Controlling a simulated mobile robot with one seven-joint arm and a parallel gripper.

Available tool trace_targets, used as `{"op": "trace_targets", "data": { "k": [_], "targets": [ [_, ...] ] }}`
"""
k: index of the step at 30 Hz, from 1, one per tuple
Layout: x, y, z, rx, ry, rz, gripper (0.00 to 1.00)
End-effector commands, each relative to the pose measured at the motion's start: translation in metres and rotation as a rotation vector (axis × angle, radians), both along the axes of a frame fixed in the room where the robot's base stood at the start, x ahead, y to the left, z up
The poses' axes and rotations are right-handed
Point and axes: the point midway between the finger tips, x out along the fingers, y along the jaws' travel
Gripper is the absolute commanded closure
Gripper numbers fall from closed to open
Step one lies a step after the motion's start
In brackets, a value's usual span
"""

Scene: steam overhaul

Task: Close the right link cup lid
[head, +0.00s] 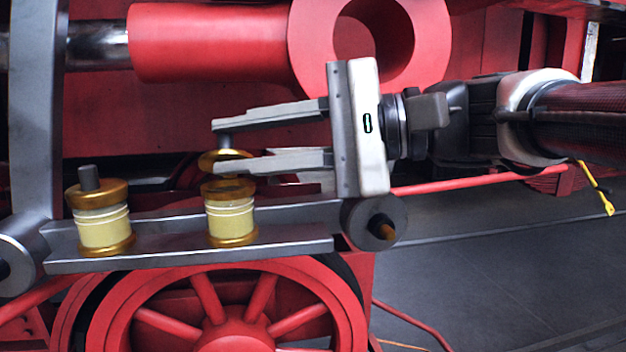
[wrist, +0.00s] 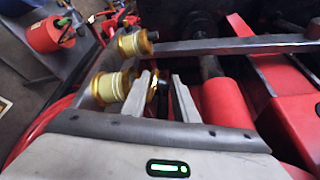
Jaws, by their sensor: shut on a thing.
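The right link cup (head: 231,215) is a cream cylinder with gold bands and an open top, standing on the grey link bar. Its gold lid (head: 222,160), with a grey knob, is raised just above and behind the cup's rim. My gripper (head: 216,147) reaches in from the right, its two fingers above and below the knob, and is shut on the lid. One finger partly hides the lid. In the wrist view the cup (wrist: 109,88) is left of the fingertips (wrist: 162,76), and the gold lid (wrist: 153,86) shows between the fingers.
The left link cup (head: 104,226) has its gold lid on, with a grey knob on top; it also shows in the wrist view (wrist: 133,43). The grey link bar (head: 180,258) runs beneath both cups. A red wheel (head: 235,310) is below, and a red rod (head: 215,42) above.

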Motion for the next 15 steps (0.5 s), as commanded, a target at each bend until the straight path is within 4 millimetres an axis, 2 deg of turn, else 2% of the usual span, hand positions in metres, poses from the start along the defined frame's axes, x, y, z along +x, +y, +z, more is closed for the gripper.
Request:
{"op": "trace_targets", "data": {
  "k": [1, 15],
  "targets": [
    [-0.0008, -0.0011, -0.0077, 0.015, -0.043, -0.005, 0.96],
    [-0.0084, -0.0031, -0.0107, 0.065, -0.251, -0.006, 0.96]
  ]
}}
